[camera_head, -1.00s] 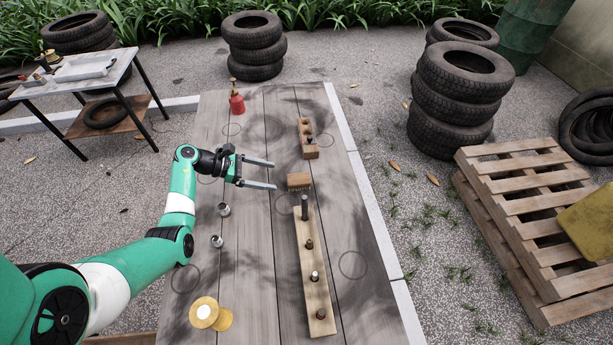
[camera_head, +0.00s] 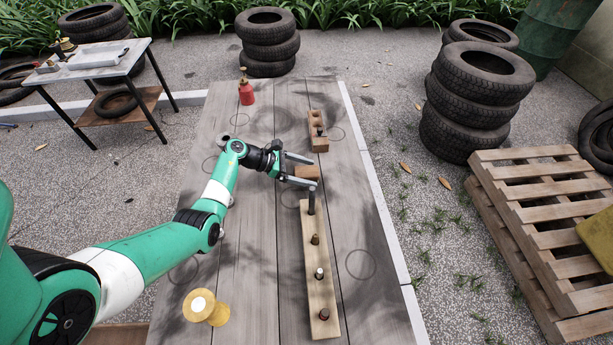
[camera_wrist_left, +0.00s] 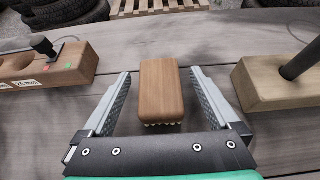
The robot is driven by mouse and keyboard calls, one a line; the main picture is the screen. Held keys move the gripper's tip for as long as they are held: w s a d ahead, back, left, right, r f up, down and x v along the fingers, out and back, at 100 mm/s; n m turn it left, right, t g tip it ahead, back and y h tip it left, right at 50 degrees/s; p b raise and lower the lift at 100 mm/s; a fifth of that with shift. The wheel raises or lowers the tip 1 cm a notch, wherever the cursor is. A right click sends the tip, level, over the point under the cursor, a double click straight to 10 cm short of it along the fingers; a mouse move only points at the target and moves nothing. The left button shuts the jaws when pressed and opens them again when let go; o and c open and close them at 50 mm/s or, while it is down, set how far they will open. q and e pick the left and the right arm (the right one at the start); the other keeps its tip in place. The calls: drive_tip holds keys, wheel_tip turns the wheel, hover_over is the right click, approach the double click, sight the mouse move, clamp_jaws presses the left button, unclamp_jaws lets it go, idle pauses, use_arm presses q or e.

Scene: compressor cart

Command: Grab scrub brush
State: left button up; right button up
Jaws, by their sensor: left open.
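The scrub brush (camera_head: 307,172) is a small brown wooden block with pale bristles, lying on the grey plank table (camera_head: 250,270). In the left wrist view the brush (camera_wrist_left: 162,92) sits between the two fingers, with a gap on each side. My left gripper (camera_head: 313,172) is open around it, one finger on the far side and one on the near side; it also shows in the left wrist view (camera_wrist_left: 160,74). In the head view the gripper partly covers the brush. My right gripper is not in view.
A long wooden board with several pegs (camera_head: 318,270) lies just nearer than the brush. A short holed wooden block (camera_head: 318,130) lies beyond it. A red oil can (camera_head: 246,93) stands at the far left, a yellow spool (camera_head: 205,307) at the near left.

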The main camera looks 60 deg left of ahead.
sight(304, 172)
use_arm(q)
drive_tip(key=c, duration=1.5)
drive_tip(key=shift+r, duration=0.1)
drive_tip(key=r+p, duration=0.2)
drive_tip(key=r, duration=0.1)
drive_tip(key=s+r+p, duration=0.1)
drive_tip(key=r, duration=0.1)
drive_tip(key=shift+d, duration=0.1)
drive_tip(key=s+d+r+p, duration=0.1)
drive_tip(key=s+r+p, duration=0.1)
drive_tip(key=s, duration=0.2)
drive_tip(key=s+d+r+p, duration=0.2)
drive_tip(key=s+r, duration=0.1)
drive_tip(key=s, duration=0.1)
drive_tip(key=s+d+r+p, duration=0.1)
drive_tip(key=s+r+p, duration=0.1)
drive_tip(key=s+r, duration=0.1)
drive_tip(key=shift+s+d, duration=0.15)
drive_tip(key=shift+s, duration=0.55)
